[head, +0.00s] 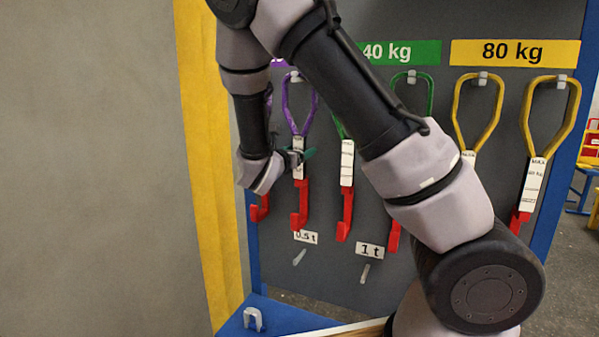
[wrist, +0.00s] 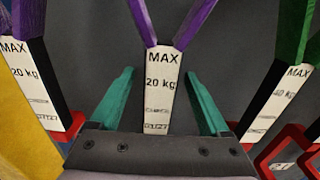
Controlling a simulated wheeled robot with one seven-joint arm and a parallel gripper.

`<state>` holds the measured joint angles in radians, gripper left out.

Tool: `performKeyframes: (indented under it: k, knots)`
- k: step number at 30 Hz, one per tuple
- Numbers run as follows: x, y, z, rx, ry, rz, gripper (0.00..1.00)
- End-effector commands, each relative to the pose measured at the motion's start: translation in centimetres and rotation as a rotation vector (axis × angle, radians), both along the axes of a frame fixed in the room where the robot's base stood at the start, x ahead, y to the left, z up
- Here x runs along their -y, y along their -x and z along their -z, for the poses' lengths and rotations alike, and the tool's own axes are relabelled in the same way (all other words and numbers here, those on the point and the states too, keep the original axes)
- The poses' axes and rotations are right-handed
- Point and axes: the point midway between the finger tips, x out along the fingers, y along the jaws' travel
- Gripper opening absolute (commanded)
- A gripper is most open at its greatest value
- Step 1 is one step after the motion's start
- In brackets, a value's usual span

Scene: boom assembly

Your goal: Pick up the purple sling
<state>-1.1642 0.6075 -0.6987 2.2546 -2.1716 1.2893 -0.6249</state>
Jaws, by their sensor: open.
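A purple sling (head: 300,108) hangs from a peg on the grey board in the head view. It has a purple loop, a white label and a red hook below. In the wrist view its label (wrist: 160,82) reads MAX 20 kg and stands between the two green fingers of my gripper (wrist: 160,95). The fingers are open, one on each side of the label, with gaps to both sides. In the head view my gripper (head: 303,156) is at the label. A second purple sling, partly hidden by my arm, hangs to its left; its label (wrist: 28,85) shows in the wrist view.
Green slings (head: 420,90) under the 40 kg sign and yellow slings (head: 478,110) under the 80 kg sign hang to the right. A green sling's label (wrist: 280,95) is close on the right in the wrist view. A yellow post (head: 205,170) borders the board's left.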

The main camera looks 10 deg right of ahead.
Motion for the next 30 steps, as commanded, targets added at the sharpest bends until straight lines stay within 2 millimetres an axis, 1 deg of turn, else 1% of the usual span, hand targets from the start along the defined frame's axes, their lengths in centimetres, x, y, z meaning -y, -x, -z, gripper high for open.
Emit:
performKeyframes:
  k: [2, 8, 9, 11, 12, 14, 15, 30]
  knots:
    - [0.24, -0.27, 0.01, 0.0, 0.0, 0.001, 0.8]
    - [0.22, -0.29, 0.0, 0.0, 0.0, 0.0, 0.8]
    - [0.21, -0.28, 0.0, 0.0, 0.0, 0.0, 0.65]
    - [0.21, -0.28, 0.0, 0.0, 0.0, 0.0, 0.42]
    - [0.21, -0.27, 0.0, 0.0, 0.0, 0.0, 0.26]
    - [0.21, -0.27, 0.0, 0.0, 0.0, 0.0, 0.04]
    - [0.2, -0.26, 0.0, 0.0, 0.0, 0.0, 0.0]
    - [0.2, -0.25, 0.0, 0.0, 0.0, 0.0, 0.0]
